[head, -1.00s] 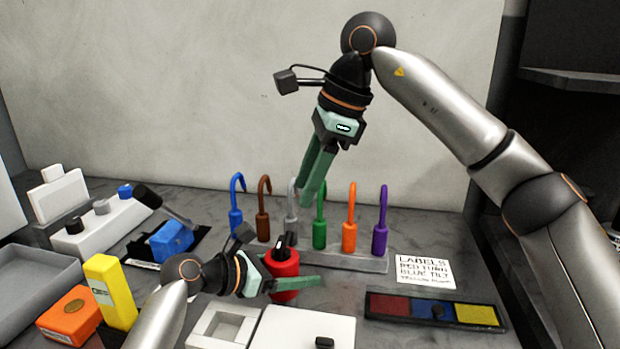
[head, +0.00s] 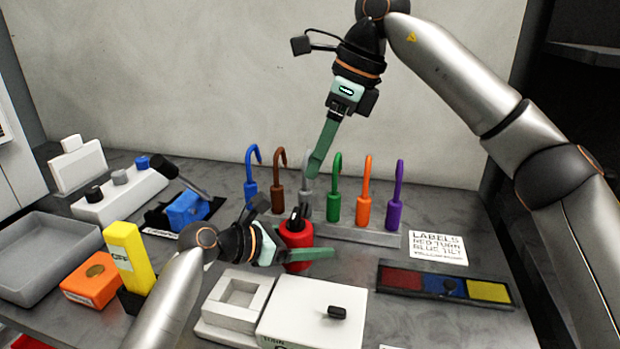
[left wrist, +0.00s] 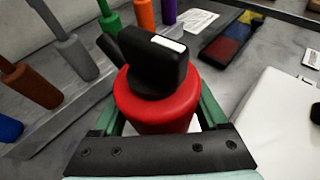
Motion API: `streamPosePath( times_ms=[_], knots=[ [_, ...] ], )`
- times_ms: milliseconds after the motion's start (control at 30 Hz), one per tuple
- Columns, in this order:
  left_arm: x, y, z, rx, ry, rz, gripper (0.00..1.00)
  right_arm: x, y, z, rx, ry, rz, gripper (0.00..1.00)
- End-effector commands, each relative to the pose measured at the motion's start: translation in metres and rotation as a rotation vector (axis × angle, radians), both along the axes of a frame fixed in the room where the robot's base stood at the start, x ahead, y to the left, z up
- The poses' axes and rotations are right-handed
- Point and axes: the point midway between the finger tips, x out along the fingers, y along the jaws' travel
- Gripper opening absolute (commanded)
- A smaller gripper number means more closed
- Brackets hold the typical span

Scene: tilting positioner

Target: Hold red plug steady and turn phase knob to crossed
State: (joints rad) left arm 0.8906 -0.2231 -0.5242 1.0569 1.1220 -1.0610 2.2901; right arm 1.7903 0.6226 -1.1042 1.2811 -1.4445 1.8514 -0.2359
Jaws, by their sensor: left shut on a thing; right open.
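The red plug (head: 296,240) is a short upright red cylinder on the table, in front of the row of coloured hooked plugs. A black knob (head: 297,218) with a white mark sits on its top; it also shows in the left wrist view (left wrist: 155,62). My left gripper (head: 300,254) is shut on the red plug, one green finger on either side of its body (left wrist: 155,110). My right gripper (head: 320,160) is open and empty, pointing down above and behind the plug. Its fingers overlap in the head view. The far side of the plug is hidden.
A hooked-plug rack (head: 370,235) stands behind the plug. A white box with a small black knob (head: 337,312) lies in front. A labels card (head: 438,247) and a red-blue-yellow panel (head: 445,284) lie right. A yellow block (head: 130,258) and grey tray (head: 40,250) are left.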

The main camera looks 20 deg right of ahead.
Motion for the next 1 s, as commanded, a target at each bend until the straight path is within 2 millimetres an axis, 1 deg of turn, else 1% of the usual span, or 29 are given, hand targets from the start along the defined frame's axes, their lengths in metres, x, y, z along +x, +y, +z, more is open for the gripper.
streamPosePath(
  times_ms=[33,67,300,500,667,767,867,967,1000],
  knots=[
    [0.000,0.000,0.000,0.000,0.000,-0.001,0.04,0.003,0.006,0.000,-0.020,0.019,0.011,0.79],
    [0.000,0.000,0.000,0.000,0.000,-0.001,0.04,0.005,0.009,-0.001,-0.033,0.031,0.018,0.82],
    [0.000,0.000,0.000,0.000,0.000,0.000,0.04,0.019,0.029,-0.002,-0.176,0.128,0.056,0.82],
    [0.000,0.000,0.000,0.000,0.000,0.000,0.04,0.023,0.035,0.007,-0.268,0.168,0.058,0.82],
    [0.000,0.000,0.000,0.000,0.000,0.000,0.04,0.024,0.037,0.010,-0.301,0.176,0.054,0.82],
    [0.000,0.000,0.000,0.000,0.000,0.000,0.04,0.024,0.037,0.006,-0.306,0.181,0.056,0.82],
    [0.000,0.000,0.000,0.000,0.000,0.000,0.04,0.024,0.036,-0.004,-0.305,0.184,0.058,0.82],
    [0.000,0.000,0.000,0.000,0.000,0.000,0.04,0.024,0.036,-0.016,-0.303,0.181,0.057,0.82],
    [0.000,0.000,0.000,0.000,0.000,0.000,0.04,0.024,0.036,-0.024,-0.305,0.182,0.056,0.82]
  ],
)
